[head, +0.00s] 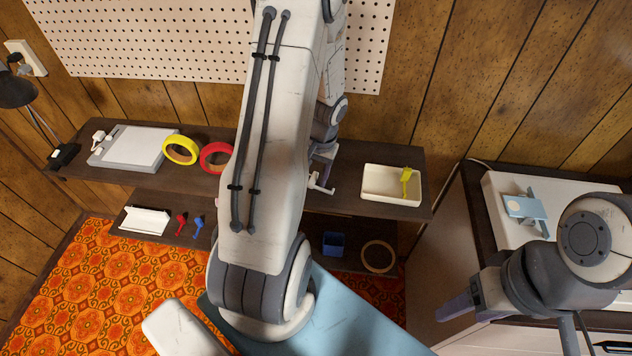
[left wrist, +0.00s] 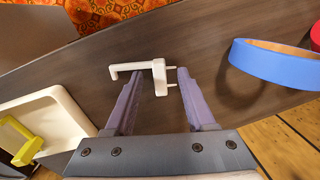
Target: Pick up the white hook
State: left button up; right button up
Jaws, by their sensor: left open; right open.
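The white hook (left wrist: 159,78) lies on the dark shelf in the left wrist view. It has a flat plate with two thin pins on one side and a bent arm on the other. My left gripper (left wrist: 154,78) is open, its purple fingertips on either side of the hook's plate; I cannot tell whether they touch it. In the head view the hook (head: 319,186) shows just below my left gripper (head: 323,164), partly hidden by my arm. My right gripper (head: 458,307) is open and empty at the lower right, away from the hook.
A cream tray (head: 372,194) with a yellow clip (head: 406,180) stands right of the hook. A blue ring (left wrist: 275,66) lies close beside the left gripper. Red (head: 214,158) and yellow (head: 180,150) rings are further left. A pegboard (head: 150,40) is on the wall behind.

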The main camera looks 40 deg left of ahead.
pick_arm(q)
jog(key=shift+c, duration=0.3)
grip_shut()
jog(key=shift+r, duration=0.1)
